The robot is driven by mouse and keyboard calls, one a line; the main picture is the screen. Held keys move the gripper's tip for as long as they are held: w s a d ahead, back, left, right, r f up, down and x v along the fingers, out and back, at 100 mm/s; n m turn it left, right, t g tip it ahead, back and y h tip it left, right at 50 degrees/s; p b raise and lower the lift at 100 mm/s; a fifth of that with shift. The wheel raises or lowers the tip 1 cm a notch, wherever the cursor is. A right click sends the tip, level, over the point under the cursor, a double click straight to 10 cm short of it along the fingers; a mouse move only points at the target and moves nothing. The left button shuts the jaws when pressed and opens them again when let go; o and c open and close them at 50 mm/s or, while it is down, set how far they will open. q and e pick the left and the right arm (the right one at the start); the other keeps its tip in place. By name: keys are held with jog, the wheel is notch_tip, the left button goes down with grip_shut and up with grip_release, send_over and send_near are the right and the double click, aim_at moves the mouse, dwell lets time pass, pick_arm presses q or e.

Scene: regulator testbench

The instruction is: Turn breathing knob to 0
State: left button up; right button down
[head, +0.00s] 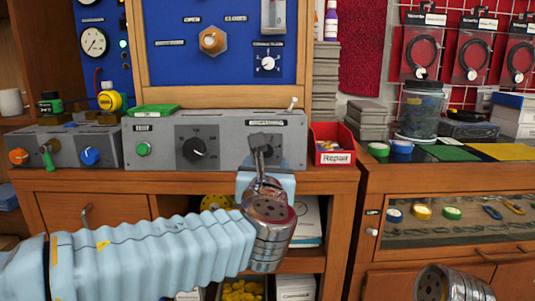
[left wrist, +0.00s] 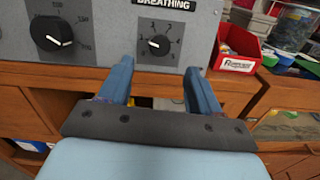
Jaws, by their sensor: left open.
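The breathing knob (left wrist: 159,44) is a small black dial on a dark square with numerals, under a BREATHING label (left wrist: 166,3). A light mark on it seems to point left; the exact setting is too small to read. My left gripper (left wrist: 159,68) is open and empty, its two fingers below and to either side of the knob, apart from it. In the head view my left gripper (head: 258,157) is in front of the right part of the grey test box (head: 232,150) and hides the knob there.
A larger black knob (left wrist: 50,33) is on the same box to the left. A red Repair bin (head: 333,145) stands close to the box's right side. The wooden bench (head: 150,180) edge runs below the box. A green button (head: 143,149) is at the box's left.

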aim_at(267, 153)
pick_arm(q)
jog(key=w+p, duration=0.1)
jog(key=w, duration=0.7)
jog(key=shift+f, duration=0.1)
jog(key=c, duration=1)
jog(key=shift+d+f+n+y+b, duration=0.15)
jog(key=shift+n+y+b, duration=0.25)
jog(key=shift+n+b, duration=0.7)
jog(key=shift+c, duration=0.2)
jog(key=n+b, duration=0.1)
jog(key=n, duration=0.1)
jog(key=shift+n+y+b, duration=0.3)
jog(key=shift+n+y, duration=0.1)
jog(key=n+b, duration=0.1)
jog(key=n, duration=0.2)
jog(key=shift+d+n+y, duration=0.1)
jog(key=shift+n+y, duration=0.2)
jog(key=shift+n, duration=0.1)
jog(key=shift+r+n+g+y+b, duration=0.25)
jog(key=shift+n+g+b, duration=0.2)
jog(key=shift+n, duration=0.85)
